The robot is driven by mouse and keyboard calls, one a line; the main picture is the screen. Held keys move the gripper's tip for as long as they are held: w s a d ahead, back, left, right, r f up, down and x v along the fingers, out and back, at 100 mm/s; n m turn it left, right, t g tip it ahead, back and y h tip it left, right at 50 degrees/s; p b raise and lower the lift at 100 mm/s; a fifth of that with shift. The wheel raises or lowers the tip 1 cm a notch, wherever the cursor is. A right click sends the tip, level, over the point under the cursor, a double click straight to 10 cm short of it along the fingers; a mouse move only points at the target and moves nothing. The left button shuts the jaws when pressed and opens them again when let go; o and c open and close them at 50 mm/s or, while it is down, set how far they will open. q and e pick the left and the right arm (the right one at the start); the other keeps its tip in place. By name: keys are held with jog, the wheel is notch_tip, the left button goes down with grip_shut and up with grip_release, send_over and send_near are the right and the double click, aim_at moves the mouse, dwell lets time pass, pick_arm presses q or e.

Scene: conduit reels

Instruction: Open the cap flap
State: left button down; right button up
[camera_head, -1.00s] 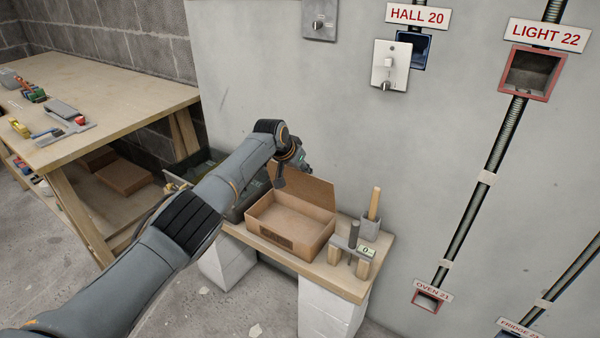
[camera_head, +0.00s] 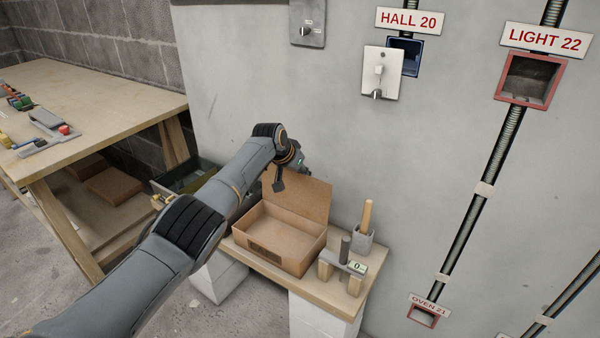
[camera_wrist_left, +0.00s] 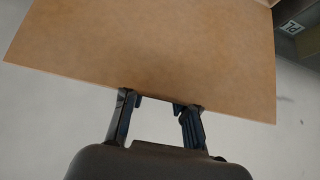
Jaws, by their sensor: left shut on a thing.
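A brown cardboard box (camera_head: 303,260) sits on a low wooden shelf, its inside visible from above and looking empty. Its flap (camera_head: 308,200) stands up at the back of the box, on the wall side. My left gripper (camera_head: 279,184) is at the flap's left upper part, partly hidden by its own wrist. In the left wrist view, its two fingers (camera_wrist_left: 158,102) are at the edge of the broad brown flap (camera_wrist_left: 150,50), shut on it. My right gripper is not in view.
The low shelf (camera_head: 272,277) also holds a grey cup (camera_head: 361,240) with a wooden handle and a small stand (camera_head: 341,268) right of the box. A dark bin (camera_head: 190,178) stands behind my arm. The wall is close behind; a workbench (camera_head: 90,95) is left.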

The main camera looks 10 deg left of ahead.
pick_arm(q)
jog(key=shift+s+d+f, duration=0.1)
jog(key=shift+f, duration=0.2)
jog(key=c, duration=1)
grip_release()
jog(key=shift+c, duration=0.2)
jog(key=shift+s+a+r, duration=0.15)
jog(key=shift+a+r, duration=0.15)
jog(key=shift+r, duration=0.35)
jog(key=v, duration=1)
jog(key=shift+s+r, duration=0.2)
jog(key=shift+s, duration=0.05)
